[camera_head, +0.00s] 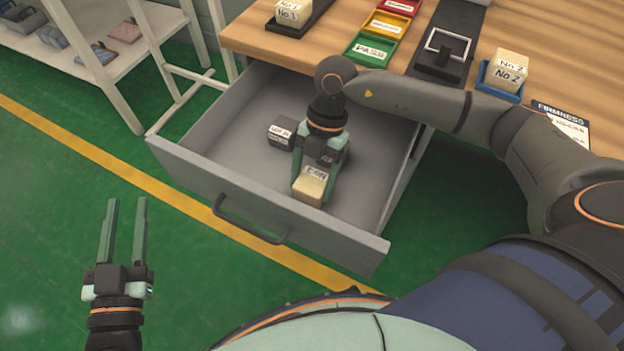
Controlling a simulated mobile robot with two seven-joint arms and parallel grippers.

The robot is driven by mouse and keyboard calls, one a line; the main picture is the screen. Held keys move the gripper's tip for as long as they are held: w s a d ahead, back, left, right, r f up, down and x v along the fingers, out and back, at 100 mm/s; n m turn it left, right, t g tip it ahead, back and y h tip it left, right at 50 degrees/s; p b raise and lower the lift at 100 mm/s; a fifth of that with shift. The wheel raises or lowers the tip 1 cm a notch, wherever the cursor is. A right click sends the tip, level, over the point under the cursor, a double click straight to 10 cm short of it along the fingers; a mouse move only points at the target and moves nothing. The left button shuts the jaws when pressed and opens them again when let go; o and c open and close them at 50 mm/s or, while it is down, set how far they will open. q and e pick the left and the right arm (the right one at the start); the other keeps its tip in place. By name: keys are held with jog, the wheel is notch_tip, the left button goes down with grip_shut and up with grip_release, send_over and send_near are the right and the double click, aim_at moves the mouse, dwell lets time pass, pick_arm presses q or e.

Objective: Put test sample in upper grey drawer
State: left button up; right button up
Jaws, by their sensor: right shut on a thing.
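The grey drawer (235,180) under the wooden workbench is pulled open, and its handle (250,222) faces the front. My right gripper (311,178) reaches down into the drawer area and is shut on a cream block with a white label (311,188), taken to be the test sample. The block is over the drawer's inside near the front panel; whether it touches the drawer floor cannot be told. A small dark grey block with a white label (281,136) is in the drawer, left of my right gripper. My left gripper (123,205) is open and empty, left of the drawer.
On the bench (560,40) are red, yellow and green trays (371,49), a black device with a metal frame (443,55), a No.2 block (508,70) in a blue holder and a No.1 block (293,12). A white shelf (80,65) stands at upper left. Green floor lies open at left.

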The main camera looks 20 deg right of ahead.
pick_arm(q)
jog(key=shift+r, duration=0.1)
pick_arm(e)
jog(key=shift+f, duration=0.15)
jog(key=o, duration=1.4)
pick_arm(q)
jog(key=shift+r, duration=0.1)
pick_arm(e)
jog(key=shift+r, duration=0.3)
pick_arm(q)
jog(key=s+f+n+g+y+p, duration=0.1)
jog(key=s+f+g, duration=0.1)
jog(key=f, duration=0.5)
jog(key=s+f+n+g+y+p, duration=0.1)
jog(key=s+f+g, duration=0.1)
jog(key=f+g, duration=0.2)
jog(key=shift+a+f, duration=0.15)
jog(key=shift+f, duration=1.45)
pick_arm(e)
jog(key=shift+v, duration=5.9)
